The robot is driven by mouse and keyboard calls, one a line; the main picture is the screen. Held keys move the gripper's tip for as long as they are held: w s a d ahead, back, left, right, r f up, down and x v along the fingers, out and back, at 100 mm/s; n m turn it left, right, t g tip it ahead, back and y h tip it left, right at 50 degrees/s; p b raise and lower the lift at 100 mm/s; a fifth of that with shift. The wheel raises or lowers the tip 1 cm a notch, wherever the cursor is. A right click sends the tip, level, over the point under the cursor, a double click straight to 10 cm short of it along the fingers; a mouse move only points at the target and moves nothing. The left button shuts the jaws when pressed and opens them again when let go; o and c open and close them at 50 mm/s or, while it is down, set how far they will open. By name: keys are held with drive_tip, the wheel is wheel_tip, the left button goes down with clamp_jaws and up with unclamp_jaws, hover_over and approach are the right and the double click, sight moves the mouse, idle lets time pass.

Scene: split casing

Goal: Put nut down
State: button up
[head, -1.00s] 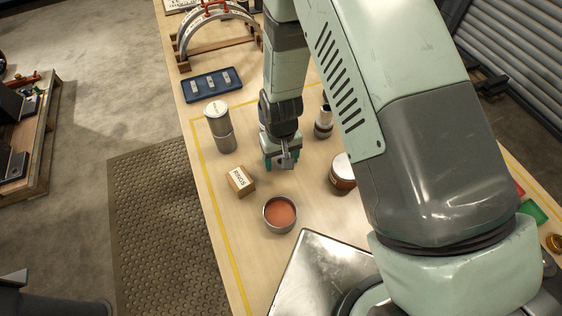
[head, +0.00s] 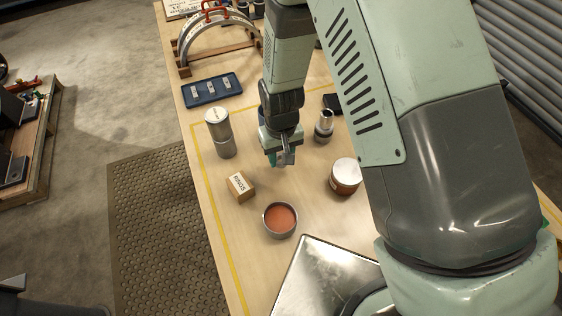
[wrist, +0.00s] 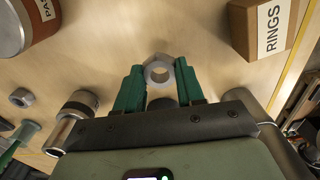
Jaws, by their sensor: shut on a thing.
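My gripper (head: 283,158) is over the middle of the wooden table, with its fingers pointing down. In the wrist view, its two green fingers (wrist: 160,90) are shut on a grey metal nut (wrist: 159,69), whose open hole shows. In the head view the nut is mostly hidden at the fingertips. I cannot tell whether the nut touches the table. Another grey nut (wrist: 21,97) lies on the table at the left of the wrist view.
Around my gripper stand a "RINGS" box (head: 240,186), an open tin with orange contents (head: 280,219), a lidded jar (head: 346,176), a tall grey cylinder (head: 219,133) and a metal fitting (head: 324,127). A blue tray (head: 212,90) lies farther back. Bare tabletop separates the box and jar.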

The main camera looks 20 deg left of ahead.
drive_tip(key=r, duration=0.4)
drive_tip(key=s+a+r, duration=0.1)
drive_tip(key=r, duration=0.1)
drive_tip(key=shift+r, duration=0.1)
drive_tip(key=s+a+r+n, duration=0.4)
drive_tip(key=s+a, duration=0.1)
drive_tip(key=s, duration=0.2)
drive_tip(key=n, duration=0.1)
hover_over(239, 183)
wheel_tip(239, 183, down, 5)
drive_tip(key=shift+f, duration=2.15)
drive_tip(key=shift+f, duration=0.15)
drive_tip(key=o, duration=1.1)
